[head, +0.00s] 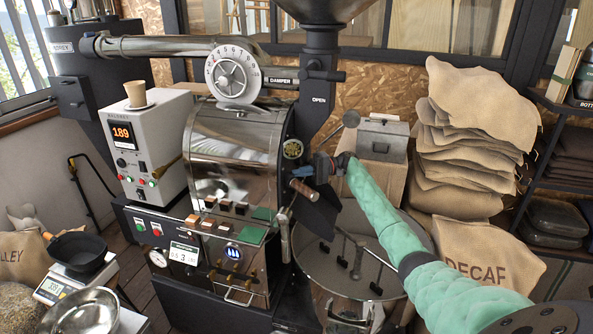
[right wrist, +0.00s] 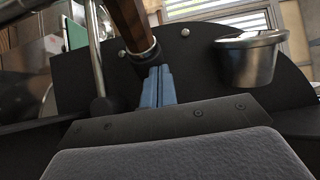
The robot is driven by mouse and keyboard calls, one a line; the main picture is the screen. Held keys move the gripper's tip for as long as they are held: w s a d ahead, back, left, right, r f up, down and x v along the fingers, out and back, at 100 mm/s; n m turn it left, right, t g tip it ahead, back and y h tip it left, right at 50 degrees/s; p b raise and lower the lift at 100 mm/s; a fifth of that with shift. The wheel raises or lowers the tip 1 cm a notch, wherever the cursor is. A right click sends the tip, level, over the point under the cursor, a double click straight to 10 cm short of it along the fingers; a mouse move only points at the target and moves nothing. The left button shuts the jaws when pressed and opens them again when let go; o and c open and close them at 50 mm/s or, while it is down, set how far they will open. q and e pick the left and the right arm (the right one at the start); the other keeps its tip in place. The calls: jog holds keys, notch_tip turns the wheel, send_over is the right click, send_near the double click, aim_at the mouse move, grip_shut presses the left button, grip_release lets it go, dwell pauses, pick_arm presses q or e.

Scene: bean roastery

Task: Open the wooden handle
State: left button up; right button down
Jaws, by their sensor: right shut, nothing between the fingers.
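The brown wooden handle (head: 304,190) sticks out from the right side of the roaster's front. In the right wrist view the wooden handle (right wrist: 128,28) slants down from the top and ends in a metal collar. My right gripper (head: 303,172) is just above and beside the handle in the head view. In the right wrist view my right gripper (right wrist: 158,72) has its blue fingers together, with their tips close to the collar. Whether they touch it I cannot tell. Nothing is held. My left gripper is in neither view.
The steel roaster drum (head: 232,150) stands left of the handle. The round cooling tray (head: 385,294) lies below my right arm. A black plate (right wrist: 190,66) and a steel cup (right wrist: 250,62) are close to the fingers. Stacked sacks (head: 462,150) stand at the right.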

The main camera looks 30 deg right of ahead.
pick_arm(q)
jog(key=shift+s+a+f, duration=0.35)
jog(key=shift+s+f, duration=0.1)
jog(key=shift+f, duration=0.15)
pick_arm(e)
jog(key=shift+w+a, duration=0.15)
jog(key=shift+a, duration=0.55)
jog(key=shift+s+f, duration=0.15)
jog(key=shift+s, duration=0.45)
jog(key=b, duration=0.1)
send_near(303, 188)
jog(key=shift+s+x, duration=0.55)
jog(key=shift+x, duration=2.05)
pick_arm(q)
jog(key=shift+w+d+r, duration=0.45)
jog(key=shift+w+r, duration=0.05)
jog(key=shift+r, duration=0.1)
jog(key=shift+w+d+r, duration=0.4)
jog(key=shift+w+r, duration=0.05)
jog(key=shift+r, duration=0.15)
pick_arm(e)
jog(key=shift+w+a, duration=0.1)
jog(key=shift+w, duration=0.1)
